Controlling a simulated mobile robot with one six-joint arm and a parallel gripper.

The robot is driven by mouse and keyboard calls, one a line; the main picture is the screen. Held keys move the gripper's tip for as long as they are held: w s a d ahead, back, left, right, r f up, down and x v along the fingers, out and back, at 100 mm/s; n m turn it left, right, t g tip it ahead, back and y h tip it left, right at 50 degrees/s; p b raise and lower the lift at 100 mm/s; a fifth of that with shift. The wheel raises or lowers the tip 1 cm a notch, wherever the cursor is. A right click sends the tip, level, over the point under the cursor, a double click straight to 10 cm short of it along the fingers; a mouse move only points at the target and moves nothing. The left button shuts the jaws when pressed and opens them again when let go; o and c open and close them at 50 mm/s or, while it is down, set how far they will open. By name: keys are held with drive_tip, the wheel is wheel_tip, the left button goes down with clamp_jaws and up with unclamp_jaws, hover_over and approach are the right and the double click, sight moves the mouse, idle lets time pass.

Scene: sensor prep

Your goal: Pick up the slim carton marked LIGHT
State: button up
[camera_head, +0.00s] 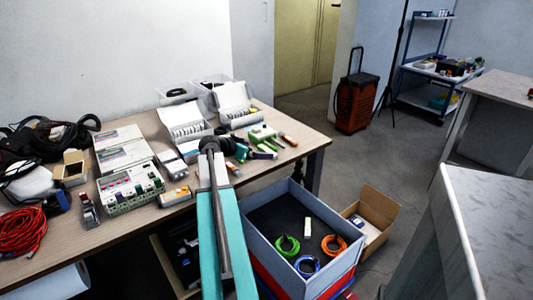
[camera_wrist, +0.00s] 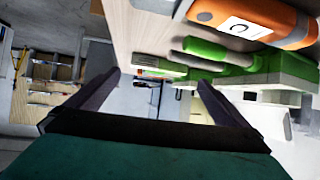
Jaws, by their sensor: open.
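I cannot read the word LIGHT on any carton in either view. Small slim cartons stand on the table: a white one (camera_head: 170,164) left of my wrist and an orange-and-white one (camera_head: 176,196) near the front edge. Another slim white-and-green piece (camera_head: 308,228) lies in the grey crate. In the wrist view my gripper (camera_wrist: 158,80) has its two dark fingers spread, with nothing held between them. Green pieces (camera_wrist: 222,55) and an orange piece (camera_wrist: 272,22) lie beyond and to the right of the fingers. In the head view my own wrist hides the fingers.
The wooden table (camera_head: 130,228) is crowded with cables, white cases (camera_head: 184,122) and a terminal block (camera_head: 130,190). The grey crate (camera_head: 262,232) with coloured rings stands on the floor before the table's right end, beside an open cardboard box (camera_head: 378,207). A grey bench (camera_head: 490,220) is at right.

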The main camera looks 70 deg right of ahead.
sight(268, 149)
drive_tip(key=shift+s+d+f, duration=0.2)
drive_tip(key=shift+d+f, duration=0.1)
drive_tip(key=shift+d, duration=0.2)
drive_tip(key=shift+d, duration=0.1)
drive_tip(key=shift+p+x, duration=0.3)
drive_tip(key=shift+x, duration=2.2)
drive_tip(key=shift+s+r, duration=0.1)
drive_tip(key=shift+s, duration=0.05)
drive_tip(key=c, duration=0.8)
drive_tip(key=shift+r, duration=0.15)
